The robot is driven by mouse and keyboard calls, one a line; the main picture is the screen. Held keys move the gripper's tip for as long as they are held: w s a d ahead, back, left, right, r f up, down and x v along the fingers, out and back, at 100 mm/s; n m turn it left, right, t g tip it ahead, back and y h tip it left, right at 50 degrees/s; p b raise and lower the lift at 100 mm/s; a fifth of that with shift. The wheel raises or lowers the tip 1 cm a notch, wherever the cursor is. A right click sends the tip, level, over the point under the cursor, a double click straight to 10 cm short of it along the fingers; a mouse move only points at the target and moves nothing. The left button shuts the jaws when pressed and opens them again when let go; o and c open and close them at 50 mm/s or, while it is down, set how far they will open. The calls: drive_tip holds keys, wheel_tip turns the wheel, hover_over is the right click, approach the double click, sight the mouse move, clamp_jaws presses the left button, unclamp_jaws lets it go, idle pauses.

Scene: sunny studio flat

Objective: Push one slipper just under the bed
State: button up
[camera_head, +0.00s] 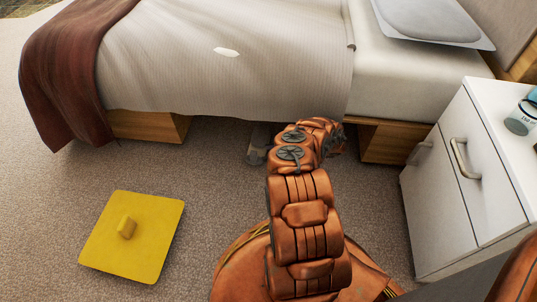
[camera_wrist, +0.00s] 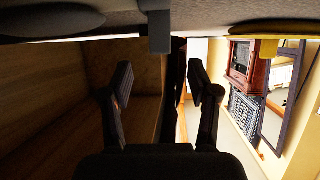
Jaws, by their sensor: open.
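The bed (camera_head: 230,75) spans the top of the head view, with a dark gap under its near side between wooden supports. My arm reaches to this gap, and its links hide most of the gripper. A small grey shape (camera_head: 259,142) shows left of the arm at the bed's edge; I cannot tell whether it is a slipper or part of my gripper. In the upside-down wrist view, my gripper (camera_wrist: 163,88) is open, with nothing clearly between its fingers.
A yellow square with a raised knob (camera_head: 150,250) lies on the carpet at left. Wooden bed supports (camera_head: 150,126) (camera_head: 385,140) flank the gap. The carpet between the yellow square and my arm is clear.

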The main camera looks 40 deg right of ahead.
sight(256, 154)
drive_tip(key=b+x, duration=0.2)
drive_tip(key=x, duration=0.4)
drive_tip(key=shift+w+a+f, duration=0.1)
drive_tip(key=shift+w+f, duration=0.05)
drive_tip(key=shift+f, duration=0.05)
drive_tip(key=shift+w+a+f, duration=0.15)
drive_tip(key=shift+w+a, duration=0.25)
drive_tip(key=shift+w, duration=0.1)
clamp_jaws()
